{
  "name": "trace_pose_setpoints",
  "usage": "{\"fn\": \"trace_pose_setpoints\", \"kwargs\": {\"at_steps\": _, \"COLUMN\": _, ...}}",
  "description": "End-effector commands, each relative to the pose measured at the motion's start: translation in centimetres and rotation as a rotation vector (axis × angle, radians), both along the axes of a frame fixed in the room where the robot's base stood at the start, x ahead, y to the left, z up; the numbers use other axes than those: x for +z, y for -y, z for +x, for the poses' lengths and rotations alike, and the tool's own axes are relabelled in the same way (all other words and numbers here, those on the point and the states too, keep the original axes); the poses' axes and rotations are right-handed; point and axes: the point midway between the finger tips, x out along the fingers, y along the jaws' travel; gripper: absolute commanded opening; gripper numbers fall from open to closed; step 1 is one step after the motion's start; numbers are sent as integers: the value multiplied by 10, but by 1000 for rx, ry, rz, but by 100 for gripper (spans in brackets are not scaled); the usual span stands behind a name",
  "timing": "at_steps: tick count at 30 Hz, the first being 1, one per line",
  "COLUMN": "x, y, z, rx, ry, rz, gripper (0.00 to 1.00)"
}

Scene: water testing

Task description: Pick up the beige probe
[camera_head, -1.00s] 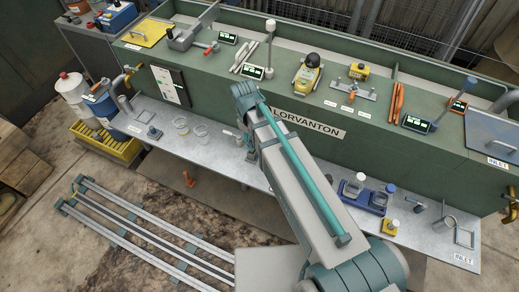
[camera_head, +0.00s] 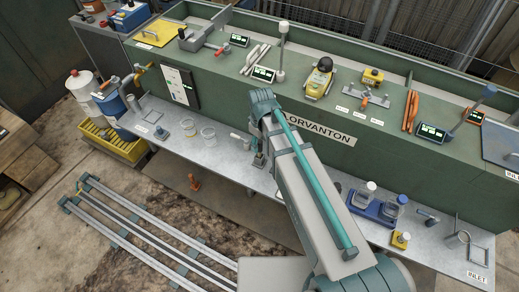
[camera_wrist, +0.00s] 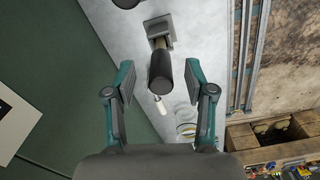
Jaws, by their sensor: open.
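In the wrist view, a probe with a dark cylindrical handle (camera_wrist: 161,72) and a small olive-beige neck stands in a grey square base (camera_wrist: 158,28) on the pale bench. My gripper (camera_wrist: 159,84) is open, with one pad on each side of the handle and a gap visible on both sides. In the head view, my arm hides most of the gripper; a small stand (camera_head: 259,160) shows just below the wrist. I cannot tell how high the pads sit against the handle.
A white cylinder (camera_wrist: 160,104) and clear beakers (camera_head: 208,136) are nearby on the bench (camera_head: 225,160). Another dark item on a square base (camera_head: 188,126) stands to the left. The green tank wall (camera_head: 220,95) rises behind. A blue bottle rack (camera_head: 378,208) is at the right.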

Motion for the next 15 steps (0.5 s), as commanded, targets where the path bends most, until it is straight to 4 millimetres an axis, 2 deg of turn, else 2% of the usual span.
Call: {"fn": "trace_pose_setpoints", "kwargs": {"at_steps": 15, "x": -47, "y": -2, "z": 1, "rx": 0, "ry": -1, "rz": -1, "gripper": 54}}
